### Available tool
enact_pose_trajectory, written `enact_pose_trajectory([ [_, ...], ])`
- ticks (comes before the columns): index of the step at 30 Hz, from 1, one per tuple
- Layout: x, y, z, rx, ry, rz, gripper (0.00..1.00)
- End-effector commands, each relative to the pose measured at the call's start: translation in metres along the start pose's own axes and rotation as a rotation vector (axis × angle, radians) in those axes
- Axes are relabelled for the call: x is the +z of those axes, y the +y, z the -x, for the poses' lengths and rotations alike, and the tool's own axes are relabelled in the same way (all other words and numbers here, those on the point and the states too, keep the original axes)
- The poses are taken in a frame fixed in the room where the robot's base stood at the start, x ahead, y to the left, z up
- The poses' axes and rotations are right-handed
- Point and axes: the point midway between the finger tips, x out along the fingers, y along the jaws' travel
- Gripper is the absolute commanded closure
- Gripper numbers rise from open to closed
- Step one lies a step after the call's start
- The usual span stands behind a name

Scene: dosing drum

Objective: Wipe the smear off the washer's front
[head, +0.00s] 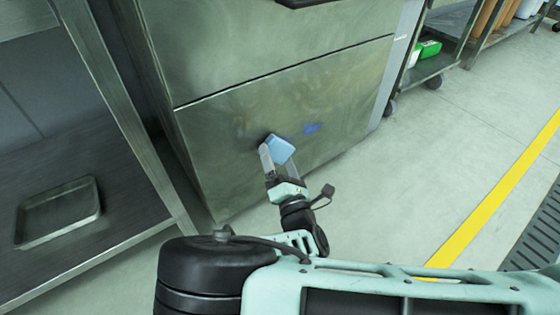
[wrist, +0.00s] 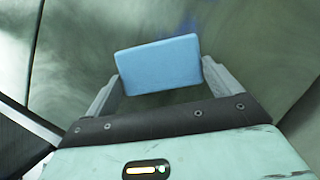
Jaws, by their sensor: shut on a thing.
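The washer (head: 215,155) is a tall cabinet with a greenish-grey metal front, split by a dark horizontal seam. A small blue smear (head: 313,128) is on its lower front panel; part of it shows in the wrist view (wrist: 184,24) beyond the sponge. My gripper (head: 276,157) is shut on a light blue sponge (head: 280,149), which is just left of and slightly below the smear in the head view. The sponge (wrist: 158,64) fills the space between the fingers in the wrist view. I cannot tell whether it touches the panel.
A metal shelf table with a shallow tray (head: 58,212) stands at the left. A wheeled rack with a green box (head: 430,49) is at the upper right. The floor with a yellow line (head: 497,196) is clear at the right.

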Motion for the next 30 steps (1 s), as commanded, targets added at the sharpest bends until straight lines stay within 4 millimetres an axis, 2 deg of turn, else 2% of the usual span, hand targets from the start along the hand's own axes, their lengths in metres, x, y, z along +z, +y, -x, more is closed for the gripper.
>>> enact_pose_trajectory([
  [13,-0.003,0.000,-0.007,0.001,0.000,0.000,0.34],
  [24,0.011,-0.009,-0.011,0.001,-0.001,0.000,0.34],
  [30,0.011,-0.012,-0.011,0.001,0.000,-0.001,0.34],
])
